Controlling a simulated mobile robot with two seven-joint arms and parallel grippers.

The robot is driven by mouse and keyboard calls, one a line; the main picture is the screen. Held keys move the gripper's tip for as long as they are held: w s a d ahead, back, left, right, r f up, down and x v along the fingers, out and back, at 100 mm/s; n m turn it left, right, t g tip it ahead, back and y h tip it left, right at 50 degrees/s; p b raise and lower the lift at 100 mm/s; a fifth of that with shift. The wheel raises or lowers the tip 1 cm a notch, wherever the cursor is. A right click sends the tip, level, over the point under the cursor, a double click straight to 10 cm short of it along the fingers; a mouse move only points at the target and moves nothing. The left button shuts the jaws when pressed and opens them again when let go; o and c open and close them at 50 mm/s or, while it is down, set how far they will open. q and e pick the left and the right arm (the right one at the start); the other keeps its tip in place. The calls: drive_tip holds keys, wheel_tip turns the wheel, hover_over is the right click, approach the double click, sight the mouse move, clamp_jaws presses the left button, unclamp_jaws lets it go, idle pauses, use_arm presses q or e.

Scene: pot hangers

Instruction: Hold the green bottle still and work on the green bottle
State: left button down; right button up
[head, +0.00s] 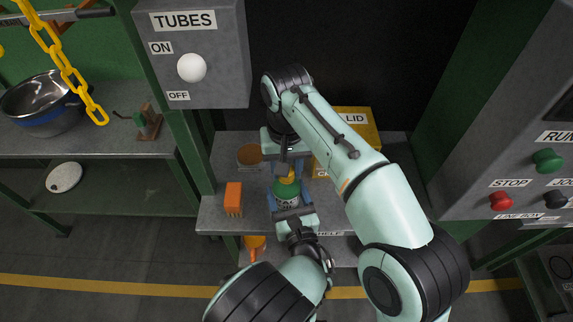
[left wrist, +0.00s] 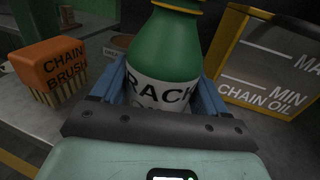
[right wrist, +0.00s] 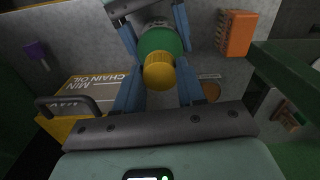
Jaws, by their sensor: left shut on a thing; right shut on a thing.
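The green bottle (head: 287,187) stands on the grey shelf, upright, with a white label that reads partly "RACK" in the left wrist view (left wrist: 170,60). My left gripper (head: 288,196) is shut on the bottle's body from the front, one blue finger on each side. The bottle's yellow cap (right wrist: 159,72) faces the right wrist camera. My right gripper (right wrist: 157,75) comes down from above and is shut on the cap, its blue fingers on either side. In the head view the cap is mostly hidden by my right gripper (head: 287,168).
An orange chain brush (head: 234,196) stands left of the bottle, and a round brown dish (head: 250,155) behind it. A yellow chain oil box (head: 362,122) is close on the right. Control boxes (head: 192,35) flank the shelf.

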drive_tip(key=shift+n, duration=1)
drive_tip(key=shift+r, duration=0.2)
drive_tip(key=shift+r, duration=0.95)
drive_tip(key=shift+r, duration=2)
use_arm(q)
unclamp_jaws()
